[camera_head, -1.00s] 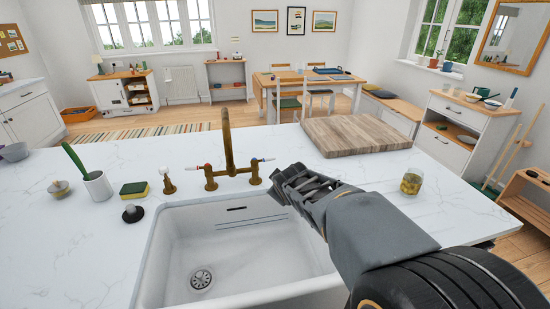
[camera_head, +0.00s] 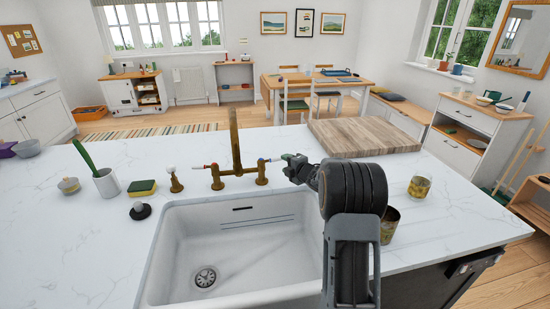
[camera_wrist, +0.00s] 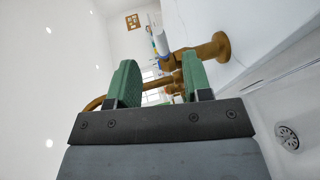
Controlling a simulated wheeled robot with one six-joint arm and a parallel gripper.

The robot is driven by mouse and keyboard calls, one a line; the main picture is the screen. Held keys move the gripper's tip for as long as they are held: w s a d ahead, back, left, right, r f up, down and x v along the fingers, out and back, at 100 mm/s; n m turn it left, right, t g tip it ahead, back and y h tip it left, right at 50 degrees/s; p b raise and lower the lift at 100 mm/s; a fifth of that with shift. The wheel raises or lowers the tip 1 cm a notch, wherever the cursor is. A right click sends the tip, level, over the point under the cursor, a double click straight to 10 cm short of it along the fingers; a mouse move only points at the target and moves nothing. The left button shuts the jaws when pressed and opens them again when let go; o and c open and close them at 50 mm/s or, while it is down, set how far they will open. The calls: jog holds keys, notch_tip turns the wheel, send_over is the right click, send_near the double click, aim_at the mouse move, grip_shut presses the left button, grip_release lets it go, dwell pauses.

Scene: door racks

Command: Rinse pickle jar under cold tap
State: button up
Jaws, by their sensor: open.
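A small glass jar with yellow-green contents (camera_head: 419,187) stands on the white counter, right of the sink. A second, darker jar (camera_head: 390,224) stands nearer, partly hidden by my arm; I cannot tell which is the pickle jar. The brass tap (camera_head: 235,150) stands behind the sink (camera_head: 180,240), with a red-ringed handle on the left and a blue-ringed handle (camera_head: 268,161) on the right. My gripper (camera_head: 287,161) is at the right handle. In the wrist view, my open green fingers (camera_wrist: 160,68) point toward the white lever (camera_wrist: 161,42); contact is unclear. No water shows.
A wooden board (camera_head: 365,137) lies behind my gripper. Left of the tap are a soap pump (camera_head: 174,180), a sponge (camera_head: 141,188), a black knob-like item (camera_head: 140,210) and a white cup with a green brush (camera_head: 107,183). The sink basin looks empty.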

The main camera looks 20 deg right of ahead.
aim_at(279, 160)
jog(key=p+x, duration=0.1)
jog(key=x, duration=0.7)
jog(key=shift+w+f+p, duration=0.1)
jog(key=shift+w+p, duration=0.15)
jog(key=shift+p, duration=0.1)
jog(key=shift+c, duration=0.2)
grip_shut()
